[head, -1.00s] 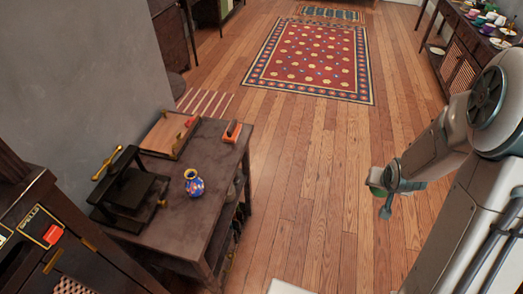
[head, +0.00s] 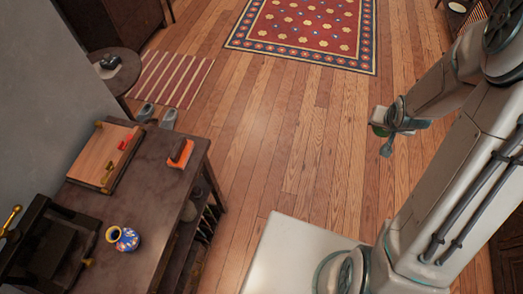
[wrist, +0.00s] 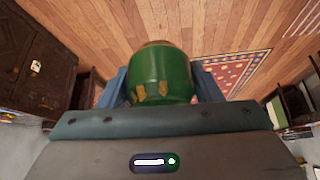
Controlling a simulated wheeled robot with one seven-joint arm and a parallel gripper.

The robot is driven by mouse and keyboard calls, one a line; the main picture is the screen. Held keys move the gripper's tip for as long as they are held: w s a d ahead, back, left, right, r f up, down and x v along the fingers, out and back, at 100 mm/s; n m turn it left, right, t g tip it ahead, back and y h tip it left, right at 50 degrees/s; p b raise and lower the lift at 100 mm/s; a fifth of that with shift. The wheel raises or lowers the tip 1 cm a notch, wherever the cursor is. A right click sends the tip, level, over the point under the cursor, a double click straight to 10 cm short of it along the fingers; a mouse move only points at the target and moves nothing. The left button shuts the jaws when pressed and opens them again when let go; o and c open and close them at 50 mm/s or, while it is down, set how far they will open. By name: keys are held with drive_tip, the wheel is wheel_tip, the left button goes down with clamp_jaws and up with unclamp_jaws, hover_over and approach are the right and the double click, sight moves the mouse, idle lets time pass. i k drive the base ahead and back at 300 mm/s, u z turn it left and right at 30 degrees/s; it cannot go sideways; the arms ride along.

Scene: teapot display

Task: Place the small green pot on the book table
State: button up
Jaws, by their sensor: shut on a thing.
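The small green pot (wrist: 161,75) is between the two blue fingers of my gripper (wrist: 160,90) in the wrist view. My gripper is shut on it. It has yellowish marks low on its side. In the head view, my gripper (head: 386,130) is out over the wooden floor at the right, and only a little of the green pot (head: 378,131) shows. A dark wooden table (head: 158,205), likely the book table, is at the lower left, well apart from my gripper. The pot's far side is hidden.
The table bears a blue patterned vase (head: 123,239), a wooden board (head: 100,160), a small orange-based item (head: 181,153) and a dark press (head: 45,245). A small round table (head: 118,82) stands behind. Grey shoes (head: 167,118) lie near. The floor between table and gripper is clear.

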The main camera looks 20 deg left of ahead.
sight(150, 200)
drive_tip(key=i, duration=1.35)
drive_tip(key=u, duration=3.75)
